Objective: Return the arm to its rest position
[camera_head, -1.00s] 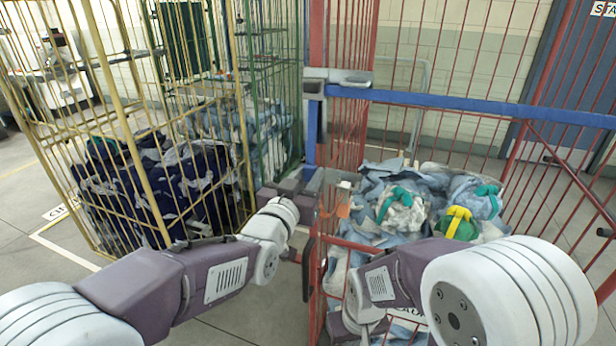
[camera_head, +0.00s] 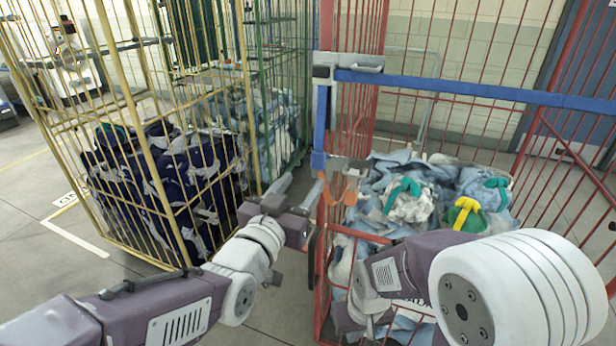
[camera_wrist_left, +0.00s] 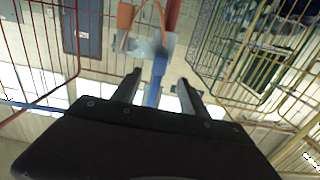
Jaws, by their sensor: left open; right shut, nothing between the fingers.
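My left gripper (camera_head: 297,189) is open and empty. It is beside the red cage's near left corner post, pointing away from me. In the left wrist view its two fingers (camera_wrist_left: 158,88) are apart with nothing between them, and the blue bar shows beyond the gap. My right arm reaches down over the front of the red cage. Its purple gripper body (camera_head: 346,318) is low at the front of that cage. Its fingertips are hidden, and I see nothing held.
The red cage (camera_head: 335,240) holds pale blue cloth bags (camera_head: 395,165) and bundles with green and yellow straps. A blue bar (camera_head: 470,90) crosses it. An orange piece (camera_head: 342,188) is on its corner post. A yellow cage (camera_head: 160,215) with dark blue bags stands left. Floor is clear front left.

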